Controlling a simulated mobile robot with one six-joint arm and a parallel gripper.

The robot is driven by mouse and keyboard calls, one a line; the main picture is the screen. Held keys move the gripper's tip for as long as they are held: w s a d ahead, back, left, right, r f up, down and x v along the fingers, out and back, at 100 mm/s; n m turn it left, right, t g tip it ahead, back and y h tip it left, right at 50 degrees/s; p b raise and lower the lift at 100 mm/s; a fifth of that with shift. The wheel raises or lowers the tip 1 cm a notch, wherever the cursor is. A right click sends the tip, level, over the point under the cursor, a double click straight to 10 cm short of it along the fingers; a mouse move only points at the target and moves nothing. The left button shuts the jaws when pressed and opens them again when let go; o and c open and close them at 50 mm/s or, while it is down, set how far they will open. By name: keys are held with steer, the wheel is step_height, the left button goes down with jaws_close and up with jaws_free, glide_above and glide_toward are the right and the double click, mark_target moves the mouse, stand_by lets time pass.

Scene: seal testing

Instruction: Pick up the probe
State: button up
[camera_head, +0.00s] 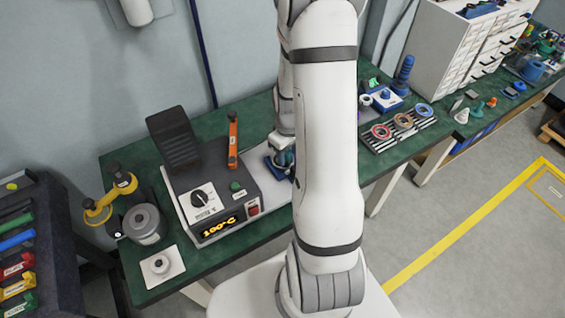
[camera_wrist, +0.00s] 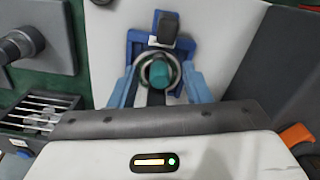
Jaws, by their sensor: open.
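A teal-topped round piece, which looks like the probe (camera_wrist: 157,76), stands inside a pale ring on a blue holder (camera_wrist: 135,48) in the wrist view. A dark block sits on the holder just beyond it. My gripper (camera_wrist: 160,92) is open, with one blue finger on each side of the teal piece. I cannot tell whether the fingers touch it. In the head view my gripper (camera_head: 284,158) is over the blue holder (camera_head: 277,170), and my arm hides most of that spot.
A grey heating unit (camera_head: 211,190) showing 100°C stands left of my gripper, with an orange-handled bar (camera_head: 233,140) on it. A striped rack (camera_head: 390,138) with coloured rings stands to the right. A yellow clamp (camera_head: 110,196) is at the bench's left end.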

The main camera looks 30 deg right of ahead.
steer(key=shift+f, duration=1.15)
jaws_close()
